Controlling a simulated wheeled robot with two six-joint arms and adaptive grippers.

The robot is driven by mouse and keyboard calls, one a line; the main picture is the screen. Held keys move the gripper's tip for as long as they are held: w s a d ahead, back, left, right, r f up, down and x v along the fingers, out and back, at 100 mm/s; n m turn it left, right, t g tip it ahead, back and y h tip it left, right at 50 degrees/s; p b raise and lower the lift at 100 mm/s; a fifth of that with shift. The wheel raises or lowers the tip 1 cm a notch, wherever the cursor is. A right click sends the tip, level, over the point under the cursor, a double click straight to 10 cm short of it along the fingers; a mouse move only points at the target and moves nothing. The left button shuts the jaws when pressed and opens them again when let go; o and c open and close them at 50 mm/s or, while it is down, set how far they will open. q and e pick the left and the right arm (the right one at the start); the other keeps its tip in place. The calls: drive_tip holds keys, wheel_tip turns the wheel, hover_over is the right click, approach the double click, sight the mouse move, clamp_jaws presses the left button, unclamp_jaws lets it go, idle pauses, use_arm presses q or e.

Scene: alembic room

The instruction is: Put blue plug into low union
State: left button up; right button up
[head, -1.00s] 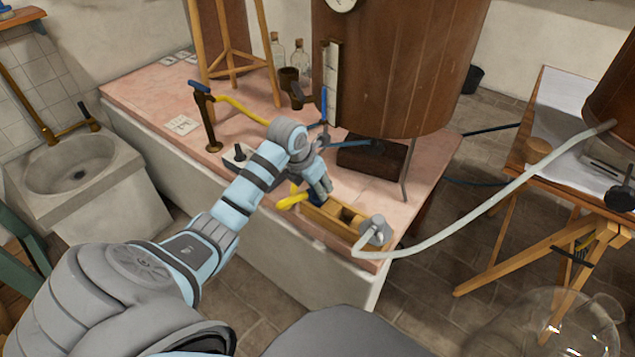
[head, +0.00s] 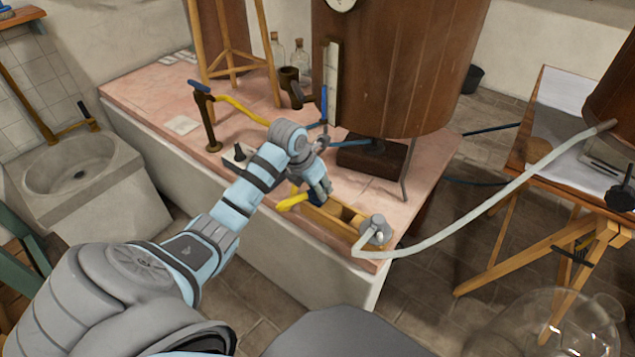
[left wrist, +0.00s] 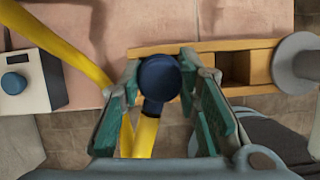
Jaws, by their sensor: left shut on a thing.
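The blue plug (left wrist: 158,77) is a dark blue, round-topped piece with the yellow hose (left wrist: 146,136) at its lower end. My left gripper (head: 325,190) is shut on it, and in the left wrist view the plug shows between the two fingers (left wrist: 160,88). The plug overlaps the left end of the wooden rack (left wrist: 262,62). I cannot tell whether it stands in a slot or is held just above. In the head view the fingers mostly hide it, and the yellow hose end (head: 292,202) sticks out left. I cannot single out the low union.
A grey plug (head: 376,231) with a pale hose (head: 470,218) stands at the rack's right end. A large wooden vat (head: 400,70) rises behind. A brass standpipe (head: 207,120) and a small box with a blue knob (left wrist: 15,83) are to the left.

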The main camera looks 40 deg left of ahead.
use_arm(q)
drive_tip(key=shift+f, duration=0.15)
drive_tip(key=o, duration=1.3)
drive_tip(key=shift+c, duration=0.2)
